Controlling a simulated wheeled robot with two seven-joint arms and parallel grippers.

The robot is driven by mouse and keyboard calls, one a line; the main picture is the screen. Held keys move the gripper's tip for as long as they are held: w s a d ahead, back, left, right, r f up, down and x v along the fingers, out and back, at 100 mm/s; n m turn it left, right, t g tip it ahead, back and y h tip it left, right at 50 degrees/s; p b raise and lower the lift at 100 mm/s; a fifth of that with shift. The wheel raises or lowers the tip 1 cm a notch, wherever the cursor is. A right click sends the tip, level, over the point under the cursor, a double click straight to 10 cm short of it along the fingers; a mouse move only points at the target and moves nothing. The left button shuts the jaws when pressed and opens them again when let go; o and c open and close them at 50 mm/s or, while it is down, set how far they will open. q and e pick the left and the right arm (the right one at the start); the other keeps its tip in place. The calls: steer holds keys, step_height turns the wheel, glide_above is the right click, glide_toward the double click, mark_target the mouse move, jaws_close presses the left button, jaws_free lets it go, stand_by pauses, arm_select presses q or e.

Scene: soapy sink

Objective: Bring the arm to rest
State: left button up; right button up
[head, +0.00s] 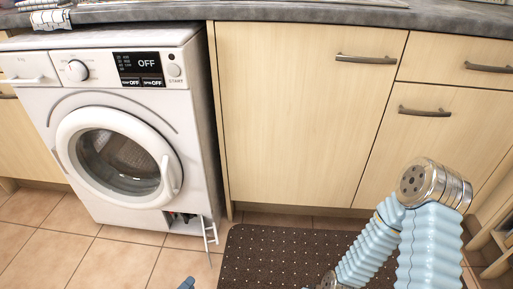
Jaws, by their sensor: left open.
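Only a small blue-grey tip of my left gripper (187,284) shows at the bottom edge of the head view, low in front of the washing machine. It is open, and nothing shows in the visible part. The rest of it is cut off by the frame. My right arm, in a light blue ribbed sleeve with metal joints, is bent at the lower right. Its gripper is out of the frame.
A white washing machine (62,104) with a shut round door and a display reading OFF stands at the left. Its small lower flap hangs open. Wooden cabinets (295,120) are shut below a grey countertop (300,13). A dark dotted mat (265,255) lies on the tiled floor.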

arm_select(q)
steer(key=s+d+r+m+g+h+p, duration=0.1)
steer(key=s+d+r+m+g+p, duration=0.2)
steer(key=s+d+m+g, duration=0.75)
steer(key=s+d+r+m+g+p, duration=0.3)
steer(key=m+g, duration=0.4)
steer(key=m, duration=0.8)
steer(key=w+a+r+m+t+y+p, duration=0.1)
steer(key=w+r+m+t+y+p, duration=0.2)
steer(key=m, duration=1.5)
steer(key=w+r+y, duration=0.3)
steer(key=r, duration=0.2)
steer(key=shift+a, duration=0.35)
